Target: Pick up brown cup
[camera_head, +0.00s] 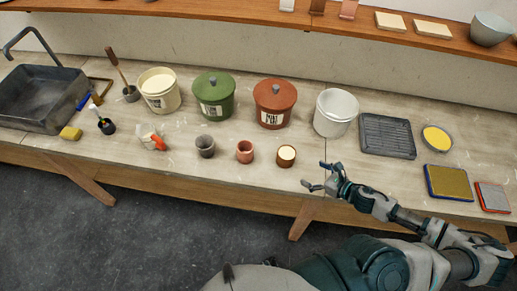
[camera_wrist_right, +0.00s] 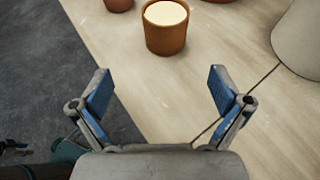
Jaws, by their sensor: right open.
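The brown cup (camera_head: 286,156) stands upright near the table's front edge, with a pale cream top surface. In the right wrist view the cup (camera_wrist_right: 166,32) is ahead of the fingers, near the top middle. My right gripper (camera_head: 318,176) is open and empty, a little to the right of and nearer the front than the cup, not touching it. Its two blue-padded fingers (camera_wrist_right: 162,92) are spread wide in the wrist view, with bare table between them and the cup. My left gripper is not in view.
A reddish cup (camera_head: 245,152) and a grey cup (camera_head: 205,146) stand left of the brown cup. Behind are a red lidded bucket (camera_head: 274,103) and a white bucket (camera_head: 335,113). A dark ridged tray (camera_head: 387,135) lies to the right. The table's front edge runs close by.

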